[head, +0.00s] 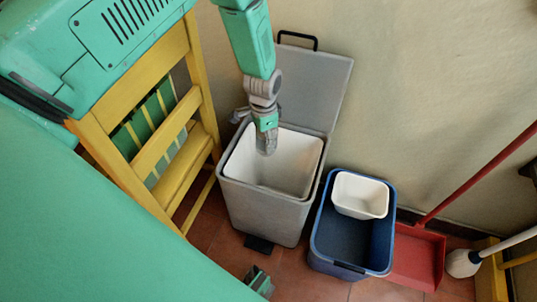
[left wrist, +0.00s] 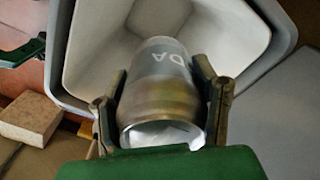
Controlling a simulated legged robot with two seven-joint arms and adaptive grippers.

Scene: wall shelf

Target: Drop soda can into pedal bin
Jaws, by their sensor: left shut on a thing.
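The soda can is a silver-grey cylinder (left wrist: 160,85) with pale lettering, large in the left wrist view. My left gripper (head: 266,140) points down over the open mouth of the grey pedal bin (head: 262,208). Its two fingers (left wrist: 160,100) are closed on the can's sides. In the head view the can is hard to tell apart from the gripper. The bin's white liner also shows behind the can in the left wrist view (left wrist: 105,45). The lid (head: 308,90) stands raised against the wall. What seems to be my right gripper (head: 258,282) shows at the bottom edge, its fingers unclear.
A blue crate (head: 350,266) with a small white tub (head: 360,195) stands right of the bin. A red dustpan (head: 417,257) and a white-headed brush (head: 462,263) lie further right. A yellow chair (head: 180,190) is close on the left. The black pedal (head: 258,244) is at the bin's foot.

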